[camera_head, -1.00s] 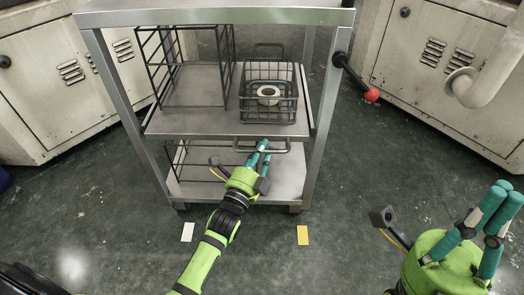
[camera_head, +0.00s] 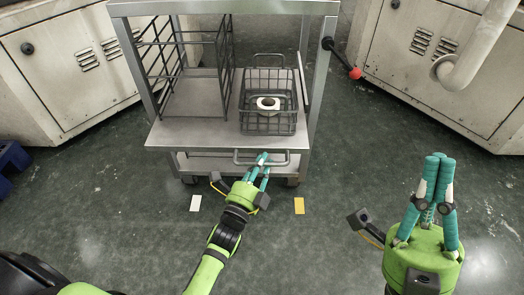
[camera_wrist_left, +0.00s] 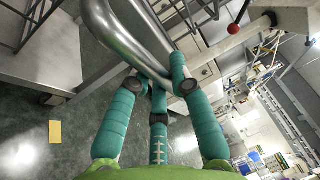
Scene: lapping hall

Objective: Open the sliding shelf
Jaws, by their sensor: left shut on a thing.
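The sliding shelf (camera_head: 183,131) is a grey metal plate in the cart. It is pulled part of the way out, with its front edge in front of the cart's legs. Its bar handle (camera_head: 240,160) is on the front edge and shows as a thick bent tube in the left wrist view (camera_wrist_left: 122,42). My left gripper (camera_head: 263,163) is shut on the handle, its teal fingers around the tube (camera_wrist_left: 160,85). My right gripper (camera_head: 439,160) is raised at the right, away from the cart, with its fingertips close together; whether it is shut is unclear.
On the shelf stand a tall wire rack (camera_head: 226,85) and a wire basket (camera_head: 284,126) holding a white ring-shaped roll (camera_head: 267,103). A red-knobbed lever (camera_head: 354,73) sticks out right of the cart. Cabinets flank it. White (camera_head: 195,203) and yellow (camera_head: 299,206) floor marks lie in front.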

